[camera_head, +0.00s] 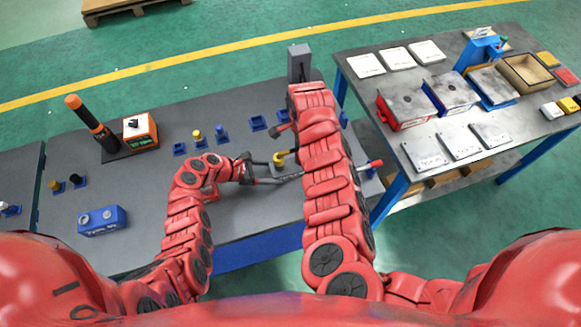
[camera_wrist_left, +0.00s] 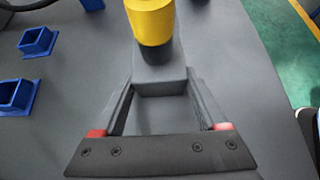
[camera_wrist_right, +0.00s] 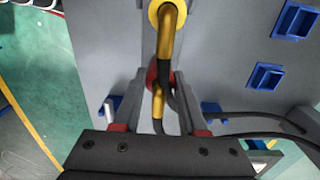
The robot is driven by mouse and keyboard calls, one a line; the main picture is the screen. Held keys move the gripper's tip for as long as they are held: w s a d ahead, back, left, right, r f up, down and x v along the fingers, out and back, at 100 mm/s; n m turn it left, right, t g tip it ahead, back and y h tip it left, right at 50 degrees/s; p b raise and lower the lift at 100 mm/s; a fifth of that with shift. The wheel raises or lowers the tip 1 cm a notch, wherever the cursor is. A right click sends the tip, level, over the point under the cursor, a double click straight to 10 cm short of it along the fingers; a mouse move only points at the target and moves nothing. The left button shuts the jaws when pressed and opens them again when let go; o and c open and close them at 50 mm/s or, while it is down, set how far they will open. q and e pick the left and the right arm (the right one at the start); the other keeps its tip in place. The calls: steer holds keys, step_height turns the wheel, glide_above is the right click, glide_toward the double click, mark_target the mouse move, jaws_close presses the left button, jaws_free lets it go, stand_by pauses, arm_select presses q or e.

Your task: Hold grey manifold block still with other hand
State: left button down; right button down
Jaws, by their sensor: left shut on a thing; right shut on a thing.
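The grey manifold block (camera_wrist_left: 159,72) sits between the fingers of my left gripper (camera_wrist_left: 160,90), which is shut on it. A yellow cap with a black collar (camera_wrist_left: 151,22) stands on top of the block. In the head view my left gripper (camera_head: 247,168) is low over the dark table, beside a yellow fitting (camera_head: 279,158). My right gripper (camera_wrist_right: 159,82) is shut on a bent yellow-and-black piece (camera_wrist_right: 166,55), which rises by a yellow ring (camera_wrist_right: 168,13) above a grey surface.
Blue holders (camera_head: 257,123) stand around the work spot, some with fittings. An orange-and-black tool (camera_head: 92,124) and an orange box (camera_head: 139,130) stand at left, near a blue block (camera_head: 102,221). A second table (camera_head: 440,125) with plates and boxes is at right.

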steer(key=shift+r, duration=0.15)
stand_by(0.5)
steer(key=shift+r, duration=2.35)
arm_select(q)
jaws_free()
steer(key=v, duration=1.1)
steer(key=shift+a+r, duration=0.15)
steer(key=shift+a, duration=0.1)
arm_select(e)
steer(key=shift+r, duration=0.3)
arm_select(q)
steer(key=shift+s+a+r+p, duration=0.1)
steer(key=shift+a+r+p, duration=0.1)
steer(key=shift+r+p, duration=1)
arm_select(e)
steer(key=shift+r, duration=1.7)
